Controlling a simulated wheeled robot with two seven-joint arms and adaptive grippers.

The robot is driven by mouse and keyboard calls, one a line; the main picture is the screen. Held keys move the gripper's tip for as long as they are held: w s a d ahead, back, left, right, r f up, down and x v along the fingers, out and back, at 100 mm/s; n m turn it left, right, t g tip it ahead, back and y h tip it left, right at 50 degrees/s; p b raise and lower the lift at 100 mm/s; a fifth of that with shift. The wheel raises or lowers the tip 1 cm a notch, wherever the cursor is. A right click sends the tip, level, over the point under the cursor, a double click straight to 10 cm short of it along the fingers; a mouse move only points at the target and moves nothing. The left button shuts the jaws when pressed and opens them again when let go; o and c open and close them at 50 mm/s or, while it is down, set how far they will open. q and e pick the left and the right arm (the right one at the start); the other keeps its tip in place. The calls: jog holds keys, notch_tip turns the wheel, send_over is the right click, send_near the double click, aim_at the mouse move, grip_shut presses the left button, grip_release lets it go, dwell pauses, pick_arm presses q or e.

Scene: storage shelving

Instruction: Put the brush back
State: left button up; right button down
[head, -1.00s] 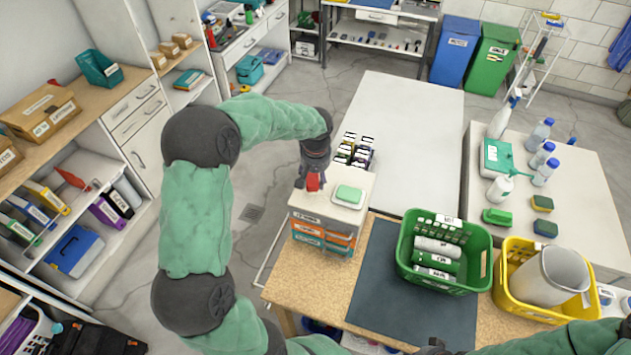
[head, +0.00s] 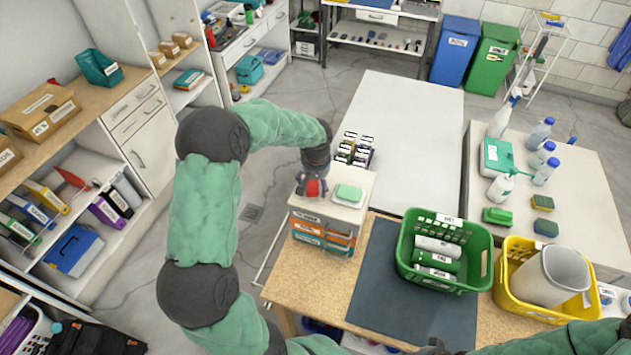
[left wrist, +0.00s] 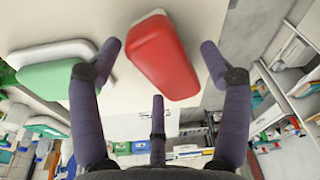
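A red block-shaped thing with a pale side, which may be the brush, (head: 313,187) is on top of the small drawer unit (head: 321,213), beneath my left gripper. In the left wrist view the red thing (left wrist: 162,58) appears between my left gripper's spread fingers (left wrist: 160,62), with gaps beside it; I see no grip on it. My left gripper (head: 313,183) points down and is open. A green block (head: 348,193) on a white base lies right of the red thing. My right arm (head: 575,338) enters at the bottom right; its finger state is unclear.
The workbench has a dark mat (head: 400,300), a green basket (head: 400,262) with rolled items and a yellow basket (head: 508,292) with a grey bin. Small labelled boxes (head: 355,150) stand behind the drawer unit. A bare white table (head: 410,130) is beyond.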

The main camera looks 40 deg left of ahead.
aim_at(316, 187)
pick_arm(q)
jog(key=shift+r, duration=0.55)
notch_tip(316, 187, up, 11)
jog(key=s+d, duration=0.1)
jog(key=shift+s+d+p, duration=0.15)
jog(key=shift+s+p, duration=0.05)
jog(key=shift+p, duration=0.15)
dwell(0.3)
